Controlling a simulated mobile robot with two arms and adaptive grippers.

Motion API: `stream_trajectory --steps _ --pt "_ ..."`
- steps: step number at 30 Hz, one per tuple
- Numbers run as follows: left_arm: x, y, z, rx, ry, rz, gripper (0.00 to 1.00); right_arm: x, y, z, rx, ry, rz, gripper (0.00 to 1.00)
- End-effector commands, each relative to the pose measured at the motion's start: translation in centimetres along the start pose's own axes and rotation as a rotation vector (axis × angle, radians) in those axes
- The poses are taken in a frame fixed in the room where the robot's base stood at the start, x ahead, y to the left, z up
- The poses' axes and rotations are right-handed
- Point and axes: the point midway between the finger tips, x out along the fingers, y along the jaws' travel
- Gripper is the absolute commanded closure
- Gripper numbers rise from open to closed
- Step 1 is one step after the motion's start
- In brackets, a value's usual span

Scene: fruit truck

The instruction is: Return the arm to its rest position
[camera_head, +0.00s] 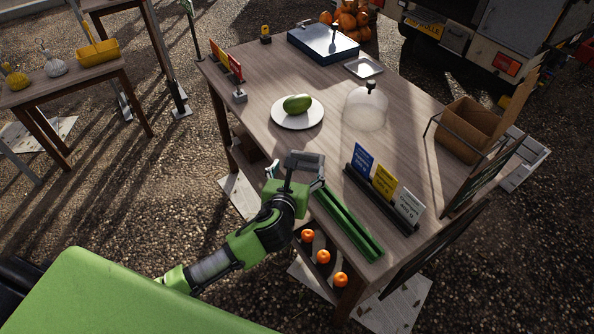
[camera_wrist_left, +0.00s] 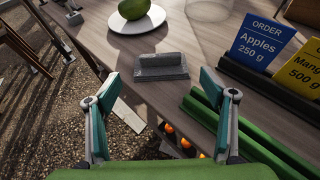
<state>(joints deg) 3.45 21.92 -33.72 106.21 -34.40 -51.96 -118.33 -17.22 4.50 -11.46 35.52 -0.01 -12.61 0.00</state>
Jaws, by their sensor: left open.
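My left gripper (camera_head: 296,172) is at the near left edge of the wooden table (camera_head: 255,135). Its two fingers are spread wide with nothing between them in the left wrist view (camera_wrist_left: 165,112). A small grey block-like holder (camera_head: 308,158) lies on the table just beyond the fingers and also shows in the left wrist view (camera_wrist_left: 160,67). A green mango (camera_head: 297,103) lies on a white plate (camera_head: 290,121) farther back. My right gripper is not in either view.
A green rail (camera_head: 347,224) and a holder with order cards (camera_head: 384,193) stand right of my gripper. A glass dome (camera_head: 364,110) and a cardboard box (camera_head: 466,128) stand farther right. Oranges (camera_head: 323,256) sit on a shelf below.

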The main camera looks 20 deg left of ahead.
Motion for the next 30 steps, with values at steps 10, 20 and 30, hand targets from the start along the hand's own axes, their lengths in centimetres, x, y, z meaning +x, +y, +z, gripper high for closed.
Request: stream_trajectory --steps 10,20,30 --pt "-0.9 0.0 0.0 -0.001 0.0 0.0 0.24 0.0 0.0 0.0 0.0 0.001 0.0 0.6" --pt "-0.9 0.0 0.0 -0.003 0.001 0.0 0.24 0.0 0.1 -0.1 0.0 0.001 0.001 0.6" --pt "-5.2 1.8 -4.7 -0.683 0.175 0.116 0.24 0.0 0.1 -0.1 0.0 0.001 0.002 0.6"
